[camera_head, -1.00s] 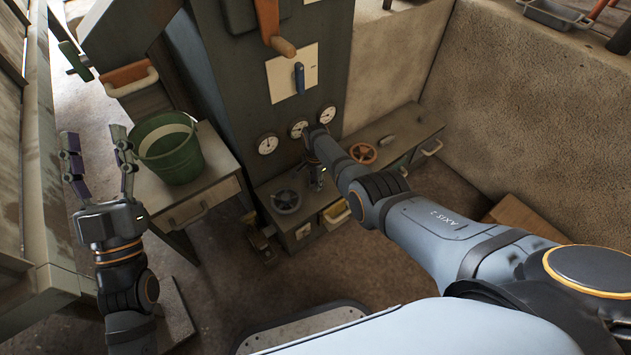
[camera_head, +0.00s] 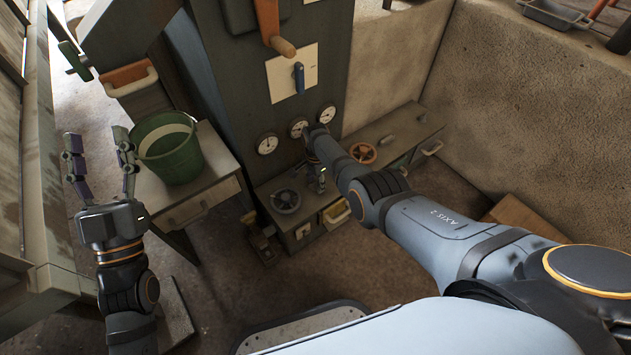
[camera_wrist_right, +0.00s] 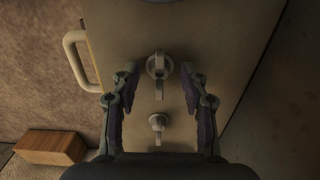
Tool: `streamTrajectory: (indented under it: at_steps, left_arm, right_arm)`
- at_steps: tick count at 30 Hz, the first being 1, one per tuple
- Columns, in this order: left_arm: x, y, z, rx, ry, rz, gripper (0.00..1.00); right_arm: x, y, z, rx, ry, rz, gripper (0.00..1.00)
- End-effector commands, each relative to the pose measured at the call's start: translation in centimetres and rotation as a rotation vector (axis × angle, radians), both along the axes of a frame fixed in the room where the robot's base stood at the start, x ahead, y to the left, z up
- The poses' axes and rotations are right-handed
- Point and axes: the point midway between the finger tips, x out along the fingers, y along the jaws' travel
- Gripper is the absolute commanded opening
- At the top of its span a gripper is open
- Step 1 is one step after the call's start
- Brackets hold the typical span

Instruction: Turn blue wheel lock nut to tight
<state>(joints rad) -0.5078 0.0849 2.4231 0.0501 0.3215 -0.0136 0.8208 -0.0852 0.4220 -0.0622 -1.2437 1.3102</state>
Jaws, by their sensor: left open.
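No blue wheel or lock nut can be told for sure in either view. In the right wrist view a pale knob with a bar handle (camera_wrist_right: 159,69) is on a flat surface, with a smaller similar knob (camera_wrist_right: 157,123) below it. My right gripper (camera_wrist_right: 159,75) is open, its fingers on either side of the upper knob, with gaps showing. In the head view my right arm largely hides this gripper near the low cabinet. A dark handwheel (camera_head: 286,201) is left of it. My left gripper (camera_head: 97,140) is open and empty at the left.
A green bucket (camera_head: 170,150) stands on a side table. An orange handwheel (camera_head: 362,153) is on the right bench. A drawer with a yellow interior (camera_head: 336,213) is low on the cabinet.

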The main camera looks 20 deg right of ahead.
Motion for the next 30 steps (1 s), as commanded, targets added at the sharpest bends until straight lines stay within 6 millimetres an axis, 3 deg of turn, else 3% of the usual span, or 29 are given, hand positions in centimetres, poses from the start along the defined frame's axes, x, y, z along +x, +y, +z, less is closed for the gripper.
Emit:
streamTrajectory:
  at_steps: [11,16,24,30]
  left_arm:
    - [0.0,0.0,0.2,0.001,-0.005,0.0,0.52]
    - [0.0,0.0,0.1,0.001,-0.003,0.0,0.52]
    - [0.0,0.0,0.1,0.0,-0.002,0.0,0.52]
    - [0.0,0.0,0.1,0.0,-0.002,0.0,0.52]
  right_arm:
    - [0.1,0.1,0.9,0.001,-0.001,0.001,0.45]
    - [0.0,0.1,3.2,0.001,-0.003,-0.001,0.45]
    - [0.0,0.1,9.6,0.002,-0.002,0.0,0.45]
    - [0.0,0.1,11.7,0.001,0.0,0.001,0.45]
